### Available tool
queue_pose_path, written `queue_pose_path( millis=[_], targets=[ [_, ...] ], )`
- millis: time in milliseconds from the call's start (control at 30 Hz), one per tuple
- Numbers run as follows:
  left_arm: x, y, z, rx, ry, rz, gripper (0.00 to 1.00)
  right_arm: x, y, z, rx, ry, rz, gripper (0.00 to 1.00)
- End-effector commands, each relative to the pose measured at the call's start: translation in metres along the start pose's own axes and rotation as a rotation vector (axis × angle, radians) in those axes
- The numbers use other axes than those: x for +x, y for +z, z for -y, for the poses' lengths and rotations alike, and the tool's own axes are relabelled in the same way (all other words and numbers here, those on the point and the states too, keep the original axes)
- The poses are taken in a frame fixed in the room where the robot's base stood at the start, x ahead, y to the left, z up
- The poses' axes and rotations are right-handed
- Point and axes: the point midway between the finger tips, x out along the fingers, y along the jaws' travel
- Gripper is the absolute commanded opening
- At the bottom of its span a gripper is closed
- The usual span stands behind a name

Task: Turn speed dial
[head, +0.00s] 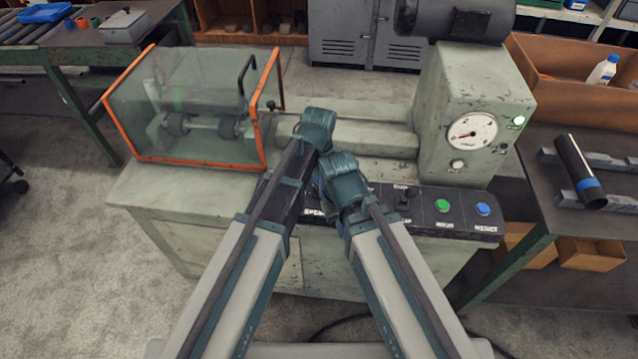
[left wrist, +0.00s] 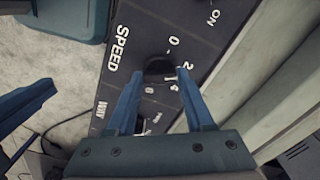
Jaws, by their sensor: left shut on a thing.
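The speed dial (left wrist: 159,66) is a dark round knob on the black control panel (left wrist: 130,18), beside the white SPEED label and printed numbers, in the left wrist view. My left gripper (left wrist: 158,76) is shut on the dial, one blue finger on each side. Which number the dial points to is unclear. In the head view the panel (head: 465,222) runs along the machine's front, and my arms hide the dial. My right arm reaches in close beside the left; its fingertips are hidden in the head view. Blue parts, possibly of my right gripper, show at the left wrist view's left edge.
The panel also carries a green button (head: 442,206), a blue button (head: 483,209) and a small switch (head: 403,197). A gauge (head: 472,133) is on the machine's housing. An orange-framed guard (head: 190,105) stands at left. A side table with a dark pipe (head: 578,165) is at right.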

Motion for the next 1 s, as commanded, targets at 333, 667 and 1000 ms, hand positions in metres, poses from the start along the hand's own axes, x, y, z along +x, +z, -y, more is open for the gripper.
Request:
queue_pose_path(
  millis=[333, 667, 1000],
  targets=[
    [0.0, 0.0, 0.0, -0.001, 0.0, 0.0, 0.82, 0.0, 0.0, 0.0, 0.0, 0.0, 0.0, 0.0],
    [-0.003, 0.0, 0.0, -0.001, 0.0, 0.0, 0.82, -0.003, 0.0, 0.0, 0.0, 0.0, 0.0, 0.0],
    [-0.036, 0.0, 0.0, -0.001, 0.0, 0.0, 0.82, -0.036, 0.002, -0.003, 0.0, 0.0, 0.0, 0.0]
  ],
)
